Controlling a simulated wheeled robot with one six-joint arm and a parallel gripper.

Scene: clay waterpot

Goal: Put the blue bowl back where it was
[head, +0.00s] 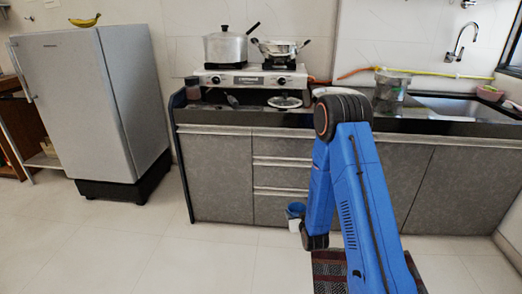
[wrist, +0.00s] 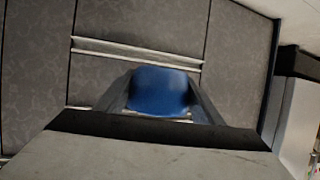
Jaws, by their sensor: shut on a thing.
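The blue bowl (wrist: 160,88) is between the two dark fingers of my gripper (wrist: 161,106) in the wrist view. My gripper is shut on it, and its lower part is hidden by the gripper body. In the head view the bowl (head: 296,209) shows as a small blue shape low in front of the grey cabinets, left of my blue arm. It appears held above the floor, below the counter top. The fingers are too small to make out there.
The black counter (head: 258,115) holds a stove (head: 250,79) with a pot (head: 226,46) and a pan (head: 279,47). A clear container (head: 389,88) stands beside the sink (head: 460,106). A fridge (head: 90,100) is at left. A patterned mat (head: 330,272) lies below my arm. The floor at left is clear.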

